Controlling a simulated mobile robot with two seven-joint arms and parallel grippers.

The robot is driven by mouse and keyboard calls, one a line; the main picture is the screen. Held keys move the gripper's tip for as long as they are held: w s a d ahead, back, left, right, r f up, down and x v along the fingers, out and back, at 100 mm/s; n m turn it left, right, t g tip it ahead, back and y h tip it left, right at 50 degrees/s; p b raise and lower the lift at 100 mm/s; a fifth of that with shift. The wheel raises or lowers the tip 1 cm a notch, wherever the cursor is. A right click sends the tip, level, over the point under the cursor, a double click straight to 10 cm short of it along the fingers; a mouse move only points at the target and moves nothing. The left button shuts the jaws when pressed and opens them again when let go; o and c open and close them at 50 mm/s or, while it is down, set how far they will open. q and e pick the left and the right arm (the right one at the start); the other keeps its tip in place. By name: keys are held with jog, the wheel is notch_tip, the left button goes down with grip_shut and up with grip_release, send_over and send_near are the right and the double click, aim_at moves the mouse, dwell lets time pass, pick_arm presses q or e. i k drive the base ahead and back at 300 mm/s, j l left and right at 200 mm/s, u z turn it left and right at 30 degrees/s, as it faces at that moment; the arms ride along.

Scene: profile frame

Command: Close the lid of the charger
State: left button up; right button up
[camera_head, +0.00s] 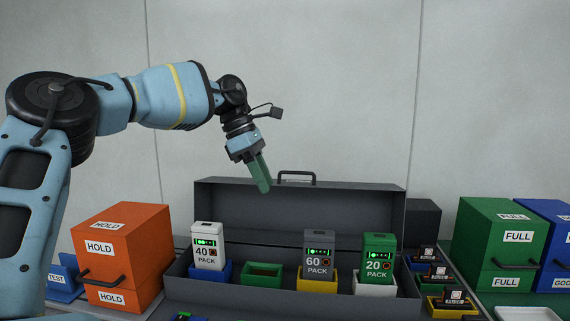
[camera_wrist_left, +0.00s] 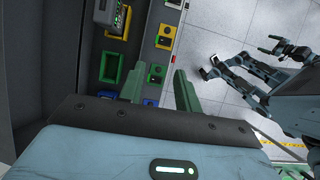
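The charger is a dark grey case (camera_head: 240,292) with its lid (camera_head: 330,208) standing open at the back, a handle (camera_head: 297,178) on the lid's top edge. In the charger are a white 40 pack (camera_head: 208,245), a grey 60 pack (camera_head: 319,255) and a green 20 pack (camera_head: 379,258). The green dock (camera_head: 262,271) is empty. My left gripper (camera_head: 262,183) points down by the lid's upper edge, left of the handle. In the left wrist view its two green fingers (camera_wrist_left: 158,80) are apart with nothing between them. Whether it touches the lid is unclear.
Orange HOLD boxes (camera_head: 127,250) stand left of the charger, with a blue TEST piece (camera_head: 64,278) beside them. Fuse holders (camera_head: 437,272) line its right side. Green FULL boxes (camera_head: 505,240) and blue boxes (camera_head: 555,240) stand further right. A white tray (camera_head: 527,314) lies at front right.

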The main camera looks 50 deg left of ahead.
aim_at(280, 216)
jog(key=i+j, duration=0.25)
jog(key=j, duration=0.15)
jog(key=i+j, duration=0.55)
jog(key=j, duration=0.3)
